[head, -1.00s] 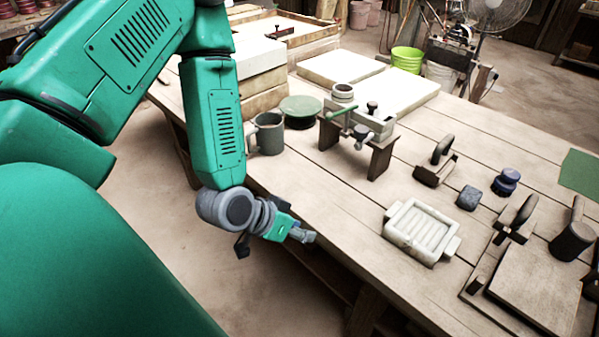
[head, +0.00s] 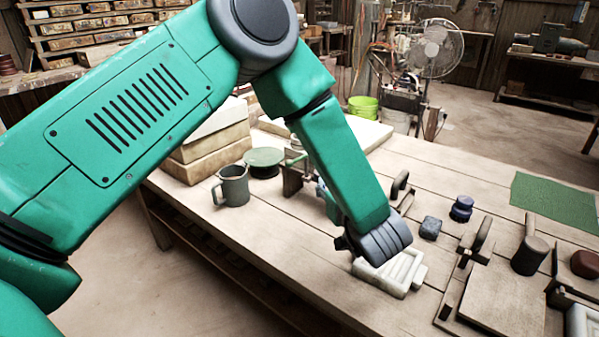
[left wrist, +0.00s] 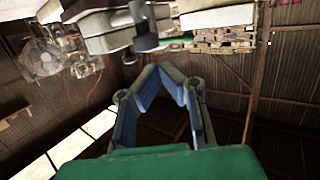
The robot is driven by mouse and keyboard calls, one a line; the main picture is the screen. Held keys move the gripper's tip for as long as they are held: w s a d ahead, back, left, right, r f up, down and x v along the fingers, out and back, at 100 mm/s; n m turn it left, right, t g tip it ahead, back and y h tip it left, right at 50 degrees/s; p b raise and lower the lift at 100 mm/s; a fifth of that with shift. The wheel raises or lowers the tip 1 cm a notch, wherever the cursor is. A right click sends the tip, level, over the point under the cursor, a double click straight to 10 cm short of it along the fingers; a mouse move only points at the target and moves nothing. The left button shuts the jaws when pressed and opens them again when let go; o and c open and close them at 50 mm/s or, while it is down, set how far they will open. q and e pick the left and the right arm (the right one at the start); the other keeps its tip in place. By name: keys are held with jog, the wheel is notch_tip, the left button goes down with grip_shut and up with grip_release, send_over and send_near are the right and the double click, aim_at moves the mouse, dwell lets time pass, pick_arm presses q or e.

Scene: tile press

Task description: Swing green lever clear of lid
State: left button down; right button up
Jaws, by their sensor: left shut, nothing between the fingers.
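The small press stand with wooden legs (head: 292,182) is on the table near the back in the head view, partly hidden behind my left forearm. A bit of its green lever (head: 296,159) shows at the top. My arm hides the right side of the stand, so I cannot see the lid or how the lever lies over it. My left gripper (head: 322,190) is beside the stand, mostly behind my forearm; contact cannot be told. In the left wrist view its fingers (left wrist: 165,70) are drawn together at the tips with nothing between them. My right gripper is not in view.
A grey mug (head: 233,187) and a green round plate (head: 264,160) stand left of the press. A cream ribbed mould (head: 397,277) lies under my wrist. A blue-grey block (head: 430,228) and a dark blue knob (head: 461,209) sit to the right.

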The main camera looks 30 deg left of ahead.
aim_at(292, 165)
pick_arm(q)
jog(key=w+a+g, duration=0.1)
jog(key=a, duration=0.2)
jog(key=w+a+n+g+y+b, duration=0.1)
jog(key=a, duration=0.3)
jog(key=w+a+f+n, duration=0.1)
jog(key=a, duration=0.2)
jog(key=shift+w+a+g+y, duration=0.15)
jog(key=shift+a+g+y, duration=0.15)
jog(key=shift+a+g, duration=0.1)
jog(key=shift+d, duration=0.1)
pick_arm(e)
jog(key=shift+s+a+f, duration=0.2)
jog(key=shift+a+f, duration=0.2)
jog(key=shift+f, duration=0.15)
pick_arm(q)
jog(key=shift+d+r, duration=0.1)
jog(key=shift+d, duration=0.1)
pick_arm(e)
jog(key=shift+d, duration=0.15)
